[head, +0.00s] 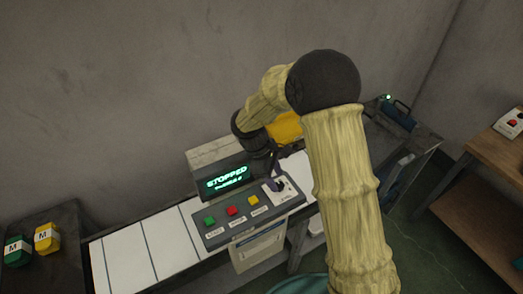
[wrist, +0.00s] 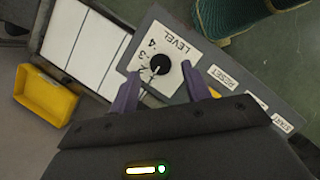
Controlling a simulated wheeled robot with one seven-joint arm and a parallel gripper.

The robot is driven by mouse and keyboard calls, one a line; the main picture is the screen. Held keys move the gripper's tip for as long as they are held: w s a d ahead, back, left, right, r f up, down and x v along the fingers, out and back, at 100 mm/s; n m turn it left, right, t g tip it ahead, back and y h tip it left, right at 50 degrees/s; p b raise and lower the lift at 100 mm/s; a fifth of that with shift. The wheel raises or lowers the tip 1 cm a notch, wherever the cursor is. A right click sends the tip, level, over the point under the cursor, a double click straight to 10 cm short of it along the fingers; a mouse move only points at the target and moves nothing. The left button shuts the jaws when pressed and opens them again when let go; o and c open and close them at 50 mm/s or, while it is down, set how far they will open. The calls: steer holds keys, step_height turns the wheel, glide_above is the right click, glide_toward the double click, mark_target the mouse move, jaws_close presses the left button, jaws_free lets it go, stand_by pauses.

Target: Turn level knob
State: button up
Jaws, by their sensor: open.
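The black round level knob (wrist: 161,66) sits on a white plate marked LEVEL with a number scale, in the wrist view. The white pointer line's exact number is hard to read. In the head view the white plate (head: 289,190) is at the right end of the grey control panel (head: 222,236), partly hidden by my gripper. My gripper (wrist: 160,70) is open, with one purple finger on each side of the knob; whether they touch it I cannot tell. In the head view my gripper (head: 273,176) points down at the plate.
A screen (head: 227,178) reading STOPPED stands behind green (head: 209,221), red (head: 231,211) and yellow (head: 252,200) buttons. A white segmented conveyor (head: 150,245) runs behind the panel. A yellow bin (wrist: 46,95) lies beyond it. Blocks marked M (head: 46,238) sit on a dark table at left.

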steer(key=s+b+v, duration=0.1)
steer(key=b+v, duration=0.1)
steer(key=v, duration=1.3)
steer(key=shift+w+r, duration=0.2)
steer(key=shift+w, duration=0.25)
steer(key=s+d+f+m+t+y, duration=0.1)
steer(key=s+d+f+m+y, duration=0.1)
steer(key=s+d+f+m, duration=0.2)
steer(key=s+d+f+m+t+y, duration=0.2)
steer(key=s+d+f+m, duration=0.2)
steer(key=s+d+m, duration=0.5)
steer(key=d+m, duration=0.3)
steer(key=d, duration=0.5)
steer(key=shift+s+d, duration=0.15)
steer(key=shift+s, duration=0.25)
steer(key=shift+c, duration=1.1)
steer(key=shift+w, duration=0.1)
steer(key=shift+c, duration=0.2)
